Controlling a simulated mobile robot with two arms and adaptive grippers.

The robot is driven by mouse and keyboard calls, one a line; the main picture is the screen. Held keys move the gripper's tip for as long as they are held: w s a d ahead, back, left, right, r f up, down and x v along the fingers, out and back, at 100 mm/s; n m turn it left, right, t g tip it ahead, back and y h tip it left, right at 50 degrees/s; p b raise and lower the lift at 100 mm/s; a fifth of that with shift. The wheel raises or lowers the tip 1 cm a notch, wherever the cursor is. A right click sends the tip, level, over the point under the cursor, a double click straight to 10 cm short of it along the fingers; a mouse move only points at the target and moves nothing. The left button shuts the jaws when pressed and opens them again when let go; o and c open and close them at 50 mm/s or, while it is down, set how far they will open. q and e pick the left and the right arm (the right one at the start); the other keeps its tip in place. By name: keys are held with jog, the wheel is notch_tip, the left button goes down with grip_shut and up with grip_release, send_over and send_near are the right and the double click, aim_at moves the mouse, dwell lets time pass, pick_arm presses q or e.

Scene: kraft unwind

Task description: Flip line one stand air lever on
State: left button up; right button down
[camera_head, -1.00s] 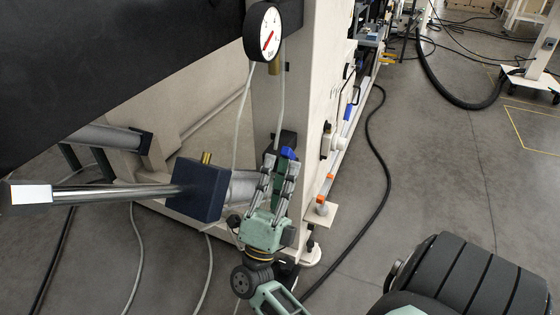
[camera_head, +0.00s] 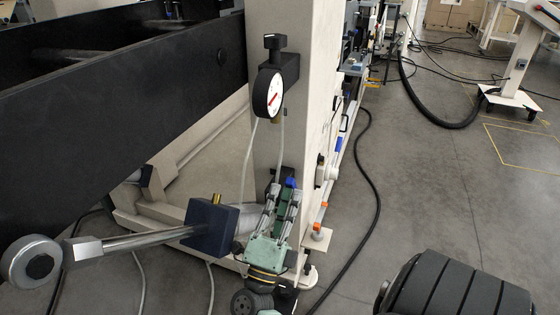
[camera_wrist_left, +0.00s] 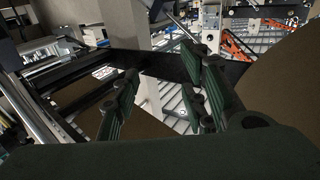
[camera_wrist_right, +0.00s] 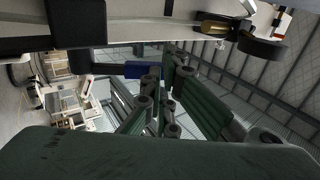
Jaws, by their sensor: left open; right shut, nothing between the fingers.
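A small blue lever end (camera_head: 291,182) shows low on the pale stand post (camera_head: 272,146), below a round white dial gauge (camera_head: 268,93). My right gripper (camera_head: 283,193) is upright right at the blue end, its fingers shut with nothing held. In the right wrist view the blue piece (camera_wrist_right: 141,70) lies just left of the fingertips (camera_wrist_right: 168,72); I cannot tell whether they touch. The lever's base is hidden behind the fingers. My left gripper (camera_wrist_left: 167,68) is open and empty in the left wrist view; I do not make it out in the head view.
A dark blue block (camera_head: 211,228) with a metal shaft stands just left of my right gripper. A long black beam (camera_head: 110,90) spans the upper left. Another blue handle (camera_head: 339,143) and orange-tipped fittings (camera_head: 322,203) are on the stand's right side. A black hose (camera_head: 374,190) crosses open floor.

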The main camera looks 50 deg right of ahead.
aim_at(290, 180)
jog(key=shift+w+d+r+p, duration=0.1)
jog(key=shift+d+r+p, duration=0.15)
jog(key=shift+r+p, duration=0.1)
jog(key=p+x, duration=0.1)
jog(key=x, duration=0.2)
jog(key=shift+d+p, duration=0.1)
jog(key=shift+p, duration=0.3)
pick_arm(q)
jog(key=s+a+f+g+y, duration=0.1)
jog(key=s+f+g, duration=0.1)
jog(key=f, duration=0.4)
jog(key=s+a+f+g+y, duration=0.1)
jog(key=s+a+f+g, duration=0.1)
jog(key=f+g, duration=0.3)
jog(key=shift+s+f, duration=0.65)
jog(key=shift+f, duration=0.05)
pick_arm(e)
jog(key=shift+w+d+r, duration=0.1)
jog(key=shift+d, duration=0.15)
